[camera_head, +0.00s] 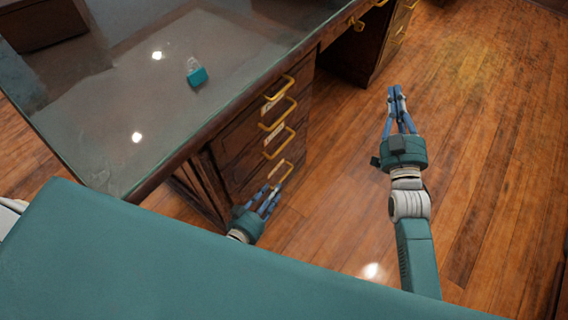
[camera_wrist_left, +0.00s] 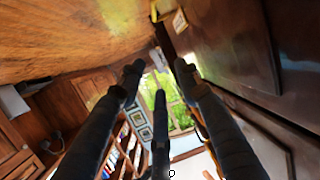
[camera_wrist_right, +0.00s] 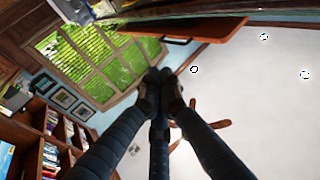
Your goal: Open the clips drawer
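The wooden desk has a stack of several drawers (camera_head: 240,135) with brass handles. Small pale labels sit by some handles, but I cannot read them, so I cannot tell which drawer is the clips drawer. My left gripper (camera_head: 270,189) is low beside the stack, its fingertips close to the lowest handle (camera_head: 283,174); I cannot tell if they touch. In the left wrist view its fingers (camera_wrist_left: 159,75) are spread and empty, with a brass handle (camera_wrist_left: 155,12) and label above them. My right gripper (camera_head: 396,92) is shut and empty, over the floor right of the drawers.
The glass-topped desk (camera_head: 120,100) carries a small teal object (camera_head: 197,76). Another drawer block (camera_head: 390,40) with brass handles stands at the far end of the desk. The wood floor (camera_head: 480,150) to the right is clear. The right wrist view shows a bookshelf (camera_wrist_right: 45,135).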

